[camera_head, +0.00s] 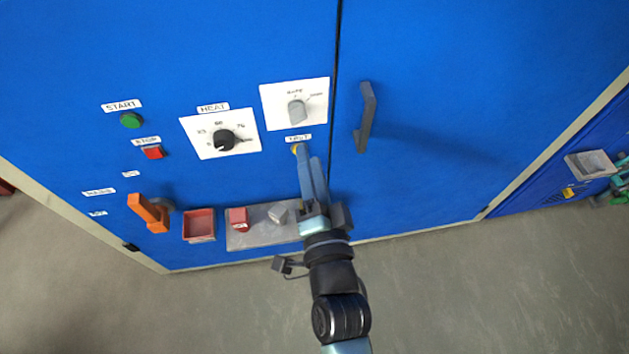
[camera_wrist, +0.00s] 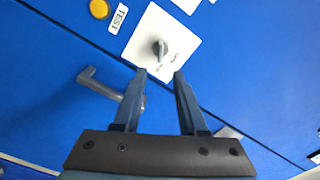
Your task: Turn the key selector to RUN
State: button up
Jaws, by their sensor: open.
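A grey selector knob (camera_head: 296,111) sits on a white square plate on the blue cabinet front, left of the door seam. It also shows in the wrist view (camera_wrist: 160,48). The markings around it are too small to read surely, so I cannot tell which one says RUN. My gripper (camera_head: 307,157) is open and empty. In the head view its fingers are below the plate, by the yellow button. In the wrist view the knob lies just beyond and between the two fingertips (camera_wrist: 161,73), with no contact visible.
A yellow button (camera_wrist: 99,9) with a TEST label is beside the plate. A grey door handle (camera_head: 366,117) stands out right of the seam. The black HEAT dial (camera_head: 223,140), green START button (camera_head: 131,121), red STOP button (camera_head: 153,153) and orange lever (camera_head: 149,212) are further left.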

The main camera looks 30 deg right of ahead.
jog(key=shift+v, duration=1.75)
jog(key=w+a+r+n+t+y+p, duration=0.1)
jog(key=w+a+r+n+t, duration=0.15)
jog(key=r, duration=0.55)
jog(key=w+a+r+n+t+y, duration=0.1)
jog(key=w+a+r+n, duration=0.15)
jog(key=r, duration=0.65)
jog(key=w+a+r+n+t+y+p, duration=0.1)
jog(key=w+r+n, duration=0.2)
jog(key=r, duration=0.5)
jog(key=s+a+r+n+t, duration=0.1)
jog(key=s+a+r+n, duration=0.1)
jog(key=r, duration=0.7)
jog(key=s+a+r+n+t+y+p, duration=0.1)
jog(key=s+a+r+n+t, duration=0.1)
jog(key=r, duration=0.8)
jog(key=s+a+r+n+t+y+p, duration=0.1)
jog(key=s+a+r+n+t, duration=0.1)
jog(key=r, duration=0.8)
jog(key=shift+s+a+r+n, duration=0.15)
jog(key=shift+s+a+n, duration=0.4)
jog(key=shift+s+n, duration=0.25)
jog(key=shift+t, duration=0.25)
